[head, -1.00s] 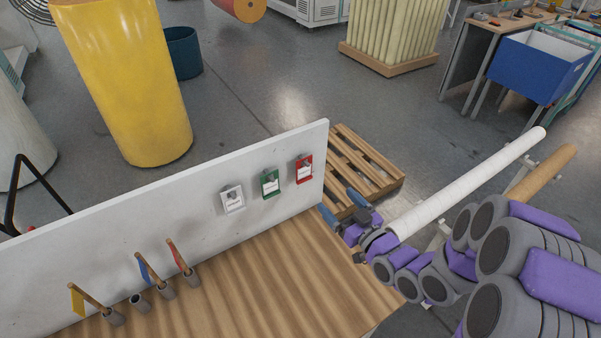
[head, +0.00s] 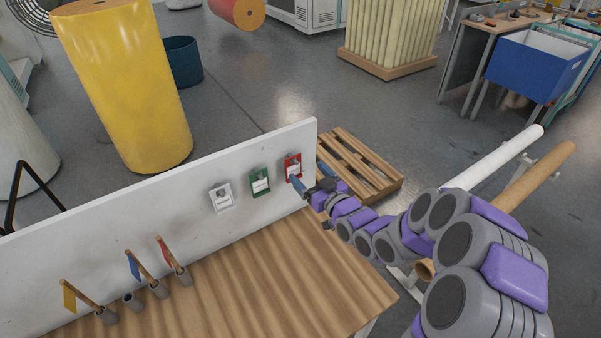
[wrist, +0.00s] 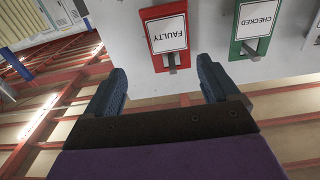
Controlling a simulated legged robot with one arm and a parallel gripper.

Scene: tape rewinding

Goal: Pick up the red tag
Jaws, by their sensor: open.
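The red tag (head: 293,167) hangs on the white upright board, rightmost of three tags. In the wrist view the red tag (wrist: 166,36) reads FAULTY upside down and hangs on a small hook. My gripper (head: 304,187) is at the right end of the board, just below and in front of the red tag. In the wrist view my gripper (wrist: 160,84) has its two blue fingers apart with nothing between them. The red tag shows beyond the gap, toward its right side, apart from the fingers.
A green tag (head: 260,181) reading CHECKED and a white tag (head: 221,196) hang left of the red one. Several small flags, including a yellow flag (head: 69,297), stand on the wooden bench (head: 260,290). A pallet (head: 365,165) lies on the floor behind the board.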

